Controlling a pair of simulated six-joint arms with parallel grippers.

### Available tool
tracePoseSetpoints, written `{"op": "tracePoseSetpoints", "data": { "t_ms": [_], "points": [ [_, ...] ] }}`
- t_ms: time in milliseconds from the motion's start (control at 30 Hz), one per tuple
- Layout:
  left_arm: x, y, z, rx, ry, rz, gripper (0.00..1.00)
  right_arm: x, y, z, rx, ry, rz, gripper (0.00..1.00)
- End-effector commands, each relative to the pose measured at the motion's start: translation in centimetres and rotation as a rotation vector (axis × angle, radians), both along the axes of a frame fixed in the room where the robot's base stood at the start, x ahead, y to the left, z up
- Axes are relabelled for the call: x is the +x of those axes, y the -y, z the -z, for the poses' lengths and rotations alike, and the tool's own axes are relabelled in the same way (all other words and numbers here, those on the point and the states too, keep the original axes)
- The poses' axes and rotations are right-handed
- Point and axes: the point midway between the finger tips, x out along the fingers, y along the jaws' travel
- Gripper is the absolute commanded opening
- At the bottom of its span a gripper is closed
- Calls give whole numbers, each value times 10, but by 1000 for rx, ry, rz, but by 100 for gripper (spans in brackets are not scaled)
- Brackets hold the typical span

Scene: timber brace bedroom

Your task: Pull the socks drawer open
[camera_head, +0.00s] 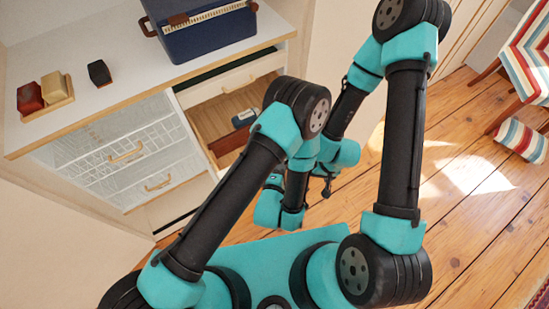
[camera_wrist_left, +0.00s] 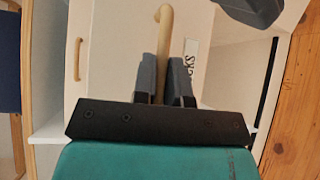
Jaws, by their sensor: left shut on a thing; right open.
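In the left wrist view, the pale socks drawer front (camera_wrist_left: 115,75) carries a dark printed label, partly hidden, and a wooden bar handle (camera_wrist_left: 164,18). My left gripper (camera_wrist_left: 166,75) is shut on this handle, one finger on each side. In the head view, an open drawer (camera_head: 222,112) shows its wooden inside with a blue and white item (camera_head: 243,118) in it. My right gripper (camera_head: 327,188) is open and empty, to the right of my left wrist, over the floor.
The white dresser top (camera_head: 110,62) holds a blue case (camera_head: 205,35), a small dark block (camera_head: 99,73), and red and yellow blocks on a wooden tray. Wire-fronted drawers (camera_head: 110,140) are left of the open drawer. Wooden floor (camera_head: 450,210) lies clear at right; a striped chair stands beyond.

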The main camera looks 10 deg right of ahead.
Motion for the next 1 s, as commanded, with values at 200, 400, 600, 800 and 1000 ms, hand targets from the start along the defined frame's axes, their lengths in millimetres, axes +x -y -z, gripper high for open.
{"op": "tracePoseSetpoints", "data": {
  "t_ms": [200, 400, 600, 800, 1000],
  "points": [
    [-10, 2, 0, -1, 1, -6, 0, 0, 0, 0, 0, 0, 0, 100],
    [-11, 2, 0, -3, 1, -8, 0, 0, 0, 0, 0, 0, 0, 100],
    [-11, 2, -1, -3, 1, -8, 14, 0, 0, 0, 0, 0, 0, 100],
    [-11, 1, 0, -1, 0, -8, 23, 0, 0, 0, 0, 0, 0, 100],
    [-12, 1, 0, -1, 0, -8, 23, 0, 0, 0, 0, 0, 0, 100]
  ]
}}
